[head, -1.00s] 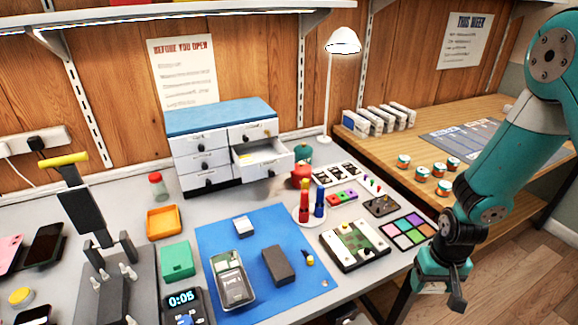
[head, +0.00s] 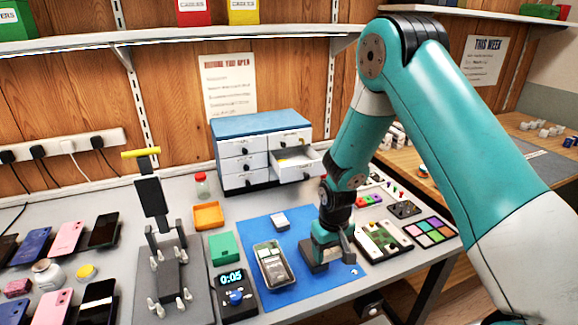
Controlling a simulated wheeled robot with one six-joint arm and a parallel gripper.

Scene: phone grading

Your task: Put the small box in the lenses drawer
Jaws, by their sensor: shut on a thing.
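A dark grey box (head: 311,265) lies on the blue mat (head: 262,228), right of a phone in a clear tray. My gripper (head: 328,251) is down at this box and shut on it; the fingers and arm hide part of it. A smaller whitish box-like item (head: 280,220) lies further back on the mat. The drawer cabinet (head: 262,122) has a blue top and white drawers with dark knobs. One drawer (head: 298,164) in its right column is pulled open, with something yellow inside. The drawer labels are too small to read.
The phone tray (head: 271,266) is just left of my gripper. A green box (head: 223,247), an orange tray (head: 208,215) and a timer (head: 234,292) stand left of the mat. A circuit board (head: 383,241) and a coloured-square palette (head: 430,231) lie to the right.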

